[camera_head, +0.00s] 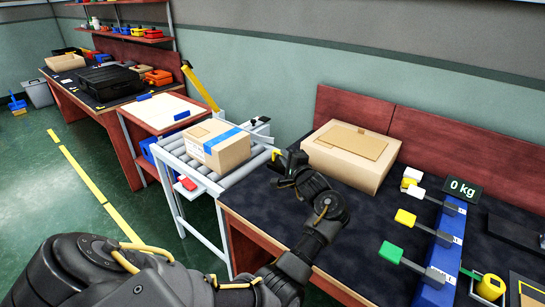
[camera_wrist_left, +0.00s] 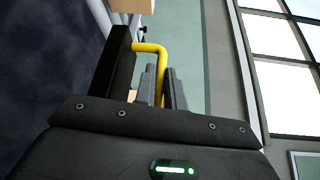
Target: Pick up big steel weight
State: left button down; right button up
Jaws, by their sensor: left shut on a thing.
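My left gripper (camera_wrist_left: 162,80) is shut on the yellow handle (camera_wrist_left: 160,62) of a dark block, which I take to be the big steel weight (camera_wrist_left: 115,62). The handle passes between the two grey fingers, and the block sits beside them on the left in the left wrist view. In the head view my left gripper (camera_head: 280,164) is over the back left of the dark table, with a bit of yellow showing at its tip. There the black weight and gripper are hard to tell apart. My right gripper is not in view.
A large cardboard box (camera_head: 350,157) stands just right of the gripper. A taped box (camera_head: 217,147) sits on the roller conveyor (camera_head: 190,166) to the left. Right are a blue bar (camera_head: 445,238) with coloured knobs, a 0 kg display (camera_head: 462,190) and a yellow object (camera_head: 490,287).

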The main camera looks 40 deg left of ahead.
pick_arm(q)
jog(key=r+v, duration=0.1)
jog(key=v, duration=0.5)
jog(key=shift+s+d+p, duration=0.2)
jog(key=shift+s+p, duration=0.05)
jog(key=shift+p, duration=0.05)
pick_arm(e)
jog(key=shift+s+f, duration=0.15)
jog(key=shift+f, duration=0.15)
pick_arm(q)
jog(key=shift+r, duration=0.1)
